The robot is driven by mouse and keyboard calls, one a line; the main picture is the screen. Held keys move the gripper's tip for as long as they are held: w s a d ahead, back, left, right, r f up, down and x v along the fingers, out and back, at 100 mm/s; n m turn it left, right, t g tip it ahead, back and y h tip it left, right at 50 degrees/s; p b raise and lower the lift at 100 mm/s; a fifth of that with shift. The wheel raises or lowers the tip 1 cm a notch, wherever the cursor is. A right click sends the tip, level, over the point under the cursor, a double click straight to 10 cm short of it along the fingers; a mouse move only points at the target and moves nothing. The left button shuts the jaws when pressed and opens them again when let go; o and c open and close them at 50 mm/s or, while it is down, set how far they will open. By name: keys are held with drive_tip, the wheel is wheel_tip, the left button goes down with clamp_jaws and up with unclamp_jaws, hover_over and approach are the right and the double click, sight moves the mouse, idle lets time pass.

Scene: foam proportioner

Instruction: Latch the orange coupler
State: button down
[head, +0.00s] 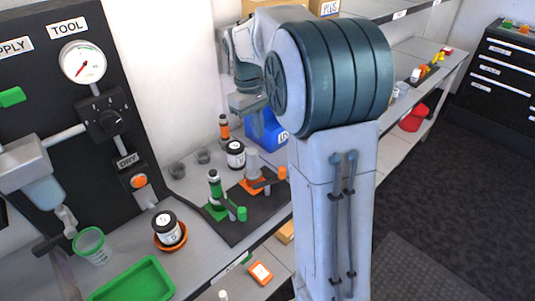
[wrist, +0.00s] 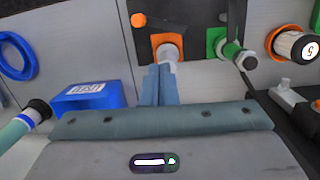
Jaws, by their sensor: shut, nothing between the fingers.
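The orange coupler (head: 253,166) stands on the dark mat, with a grey body on an orange base. Its dark lever points right to an orange end (head: 282,173). In the wrist view the coupler (wrist: 168,50) is just beyond my fingertips, and its orange lever end (wrist: 138,20) is further up and left. My gripper (wrist: 162,70) is shut and empty; its fingers point at the coupler's grey body, and I cannot tell whether they touch it. In the head view my gripper (head: 247,103) is above and behind the coupler, its tips unclear.
A green coupler (head: 214,187) with a green-ended lever stands left of the orange one. A black-and-white jar (head: 236,154) is close behind. A blue bin (head: 270,135) is behind, left of my fingers in the wrist view (wrist: 90,97). Another jar (head: 167,229) sits in an orange ring.

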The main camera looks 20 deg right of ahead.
drive_tip(key=w+d+f+n+g, duration=0.1)
drive_tip(key=w+d+f, duration=0.1)
drive_tip(key=w, duration=0.3)
drive_tip(key=shift+f, duration=0.65)
drive_tip(key=shift+w+a, duration=0.1)
drive_tip(key=x, duration=1)
drive_tip(key=shift+s, duration=0.25)
drive_tip(key=s, duration=0.1)
drive_tip(key=s+d, duration=0.1)
drive_tip(key=p, duration=0.1)
drive_tip(key=shift+s+d+r, duration=0.15)
drive_tip(key=shift+s+d, duration=0.1)
drive_tip(key=shift+s, duration=0.15)
drive_tip(key=shift+s+d, duration=0.15)
drive_tip(key=shift+s, duration=0.2)
